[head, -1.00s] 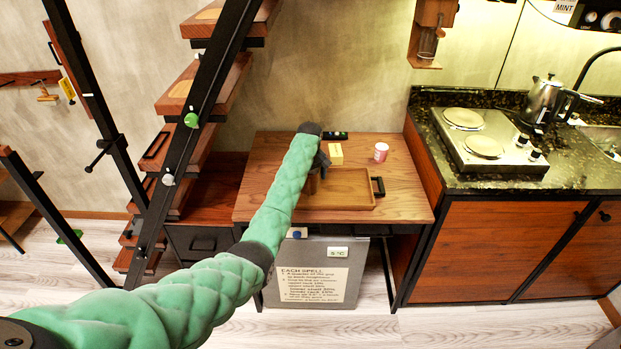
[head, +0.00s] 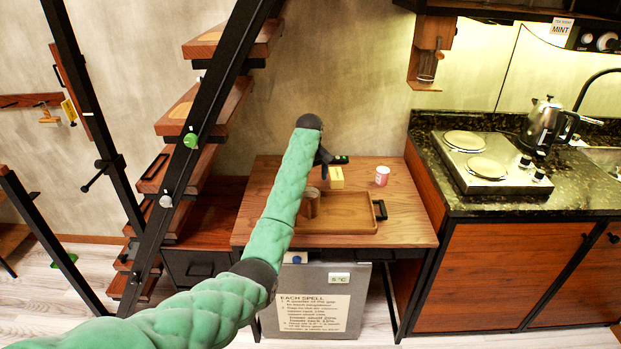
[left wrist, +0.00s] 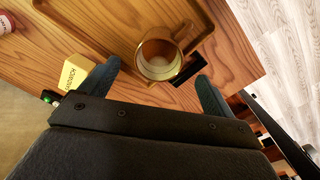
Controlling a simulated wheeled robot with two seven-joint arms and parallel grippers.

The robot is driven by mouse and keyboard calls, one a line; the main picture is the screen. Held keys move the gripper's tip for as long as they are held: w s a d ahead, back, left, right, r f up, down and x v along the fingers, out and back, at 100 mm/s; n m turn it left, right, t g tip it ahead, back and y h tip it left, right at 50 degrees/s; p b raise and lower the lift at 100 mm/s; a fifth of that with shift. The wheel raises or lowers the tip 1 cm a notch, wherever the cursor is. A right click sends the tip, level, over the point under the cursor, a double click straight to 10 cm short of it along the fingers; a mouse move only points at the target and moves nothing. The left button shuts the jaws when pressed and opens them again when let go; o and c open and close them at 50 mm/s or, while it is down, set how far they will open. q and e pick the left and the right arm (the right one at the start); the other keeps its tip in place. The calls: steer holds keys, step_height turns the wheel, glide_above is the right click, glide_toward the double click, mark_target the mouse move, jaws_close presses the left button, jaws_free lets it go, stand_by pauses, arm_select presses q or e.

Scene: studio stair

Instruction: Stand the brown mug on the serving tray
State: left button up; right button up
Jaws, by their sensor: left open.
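The brown mug (head: 311,203) stands upright at the left end of the wooden serving tray (head: 350,229). In the left wrist view I look down into the mug (left wrist: 158,62), which overlaps the corner of the tray (left wrist: 95,55); its underside is hidden. My left gripper (head: 324,172) is just above and behind the mug. Its two fingers (left wrist: 157,84) are spread, with the mug's rim beyond and between their tips and gaps on both sides. My right gripper is not in view.
A yellow box (head: 336,178) and a red-and-white jar (head: 382,176) stand behind the tray. A small black item (head: 340,159) lies near the wall. Stairs rise at left; a counter with a hob (head: 488,160) stands at right. The table (head: 408,212) is clear right of the tray.

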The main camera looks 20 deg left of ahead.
arm_select(q)
steer(key=s+f+m, duration=0.1)
steer(key=s+f, duration=0.2)
steer(key=s+d+f+t, duration=0.1)
steer(key=s+f, duration=0.1)
steer(key=s, duration=0.1)
steer(key=s+d+f+m+t, duration=0.1)
steer(key=s+f, duration=0.2)
steer(key=shift+s+f+m, duration=0.3)
steer(key=s+d+f+m, duration=0.3)
steer(key=s+f, duration=0.9)
steer(key=s, duration=0.6)
steer(key=s+d+f+m, duration=0.2)
steer(key=s+f, duration=1)
steer(key=s, duration=0.7)
steer(key=s+d+f+m, duration=0.3)
steer(key=s+f, duration=1)
steer(key=s, duration=0.5)
steer(key=shift+s+d+m+g+h, duration=0.2)
steer(key=shift+d+m+g+h, duration=0.15)
steer(key=shift+d, duration=0.3)
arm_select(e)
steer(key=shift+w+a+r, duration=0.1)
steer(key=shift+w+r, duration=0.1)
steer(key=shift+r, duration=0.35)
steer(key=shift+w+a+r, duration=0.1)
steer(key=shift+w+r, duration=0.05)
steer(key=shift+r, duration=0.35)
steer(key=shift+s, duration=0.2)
